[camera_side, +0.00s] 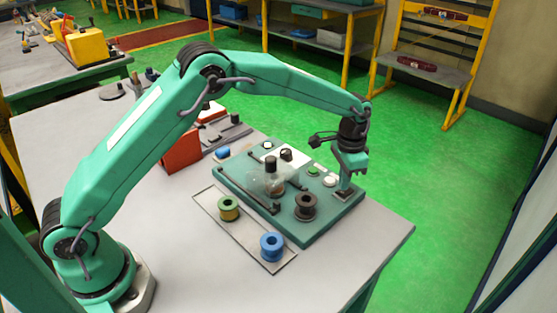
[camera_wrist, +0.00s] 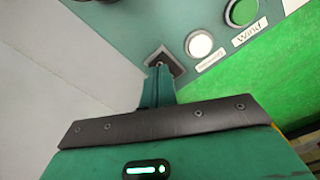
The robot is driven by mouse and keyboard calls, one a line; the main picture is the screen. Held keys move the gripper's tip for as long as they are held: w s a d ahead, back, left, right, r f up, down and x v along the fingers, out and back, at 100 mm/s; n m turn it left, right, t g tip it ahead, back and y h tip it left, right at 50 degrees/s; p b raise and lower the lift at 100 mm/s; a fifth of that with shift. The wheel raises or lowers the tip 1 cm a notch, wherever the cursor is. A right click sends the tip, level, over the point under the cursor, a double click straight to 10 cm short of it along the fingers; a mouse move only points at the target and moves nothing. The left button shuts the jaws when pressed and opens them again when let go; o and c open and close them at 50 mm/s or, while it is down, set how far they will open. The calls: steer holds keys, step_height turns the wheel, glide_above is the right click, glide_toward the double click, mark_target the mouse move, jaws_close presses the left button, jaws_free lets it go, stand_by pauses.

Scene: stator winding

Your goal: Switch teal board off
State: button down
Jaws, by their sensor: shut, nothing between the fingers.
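The teal board (camera_side: 326,217) lies flat on the grey table in the side view. My gripper (camera_side: 345,188) points down at the board's right corner, its fingers shut and empty. In the wrist view my gripper (camera_wrist: 160,82) has its fingertips at a dark square switch plate (camera_wrist: 164,60) on the board, covering part of it. Whether they touch it, and which way the switch is set, I cannot tell. A white button (camera_wrist: 199,44) and a green button (camera_wrist: 241,11) labelled "Wind" sit beside the plate.
A brown spool (camera_side: 306,206) stands on the board, near a central post under a clear cover (camera_side: 270,178). Green (camera_side: 228,208) and blue (camera_side: 270,246) spools stand on a flat tray (camera_side: 207,197) in front. A red box (camera_side: 181,149) stands behind left. The table's right end is clear.

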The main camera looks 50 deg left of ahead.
mark_target(342, 192)
steer(key=shift+f, duration=1.05)
stand_by(1.0)
steer(key=shift+r, duration=3.55)
steer(key=shift+r, duration=0.1)
